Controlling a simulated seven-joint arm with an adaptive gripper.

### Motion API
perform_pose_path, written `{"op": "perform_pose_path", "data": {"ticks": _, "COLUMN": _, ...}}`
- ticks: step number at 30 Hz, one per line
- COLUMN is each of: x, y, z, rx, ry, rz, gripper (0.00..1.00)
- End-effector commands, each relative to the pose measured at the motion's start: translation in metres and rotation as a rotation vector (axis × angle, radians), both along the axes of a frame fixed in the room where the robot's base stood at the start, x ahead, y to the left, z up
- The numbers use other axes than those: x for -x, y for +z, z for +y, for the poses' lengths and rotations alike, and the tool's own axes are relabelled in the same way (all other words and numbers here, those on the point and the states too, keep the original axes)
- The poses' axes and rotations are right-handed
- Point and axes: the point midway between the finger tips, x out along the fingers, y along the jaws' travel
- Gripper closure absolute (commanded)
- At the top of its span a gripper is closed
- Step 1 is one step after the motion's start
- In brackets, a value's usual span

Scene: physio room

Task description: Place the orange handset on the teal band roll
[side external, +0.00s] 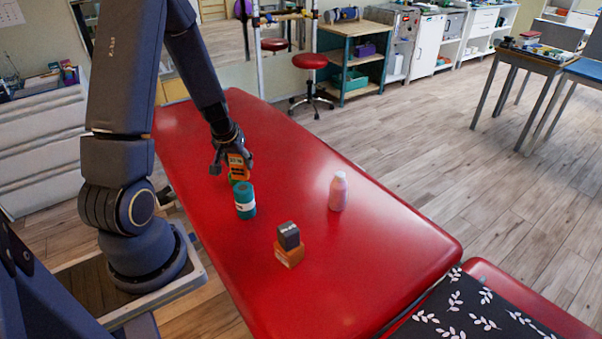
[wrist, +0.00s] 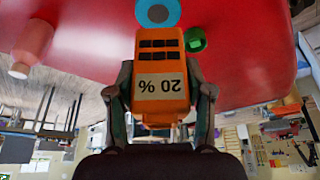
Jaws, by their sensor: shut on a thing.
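The orange handset (side external: 238,167) is held in my gripper (side external: 232,160) above the red padded table. In the wrist view the handset (wrist: 160,62) sits between both fingers, with dark keys and a pale label reading "20 %" upside down. The teal band roll (side external: 245,203) stands upright on the table with a white label around it, just in front of the handset in the side view. In the wrist view the roll's round end (wrist: 158,13) shows past the handset, partly cut by the top edge. The handset appears apart from the roll.
A small green object (wrist: 195,40) lies near the roll, mostly hidden in the side view. A pink bottle (side external: 338,191) stands to the right. A dark block (side external: 288,236) sits on an orange block (side external: 288,256) nearer the camera. The red table (side external: 380,250) is otherwise largely clear.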

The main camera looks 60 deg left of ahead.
Motion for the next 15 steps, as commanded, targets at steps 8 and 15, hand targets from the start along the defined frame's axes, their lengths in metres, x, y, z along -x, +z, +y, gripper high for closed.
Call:
{"op": "perform_pose_path", "data": {"ticks": 8, "x": 0.000, "y": -0.035, "z": 0.000, "rx": 0.003, "ry": 0.002, "rz": -0.001, "gripper": 0.88}}
{"op": "perform_pose_path", "data": {"ticks": 15, "x": 0.000, "y": -0.035, "z": 0.000, "rx": 0.002, "ry": 0.000, "rz": -0.003, "gripper": 0.88}}
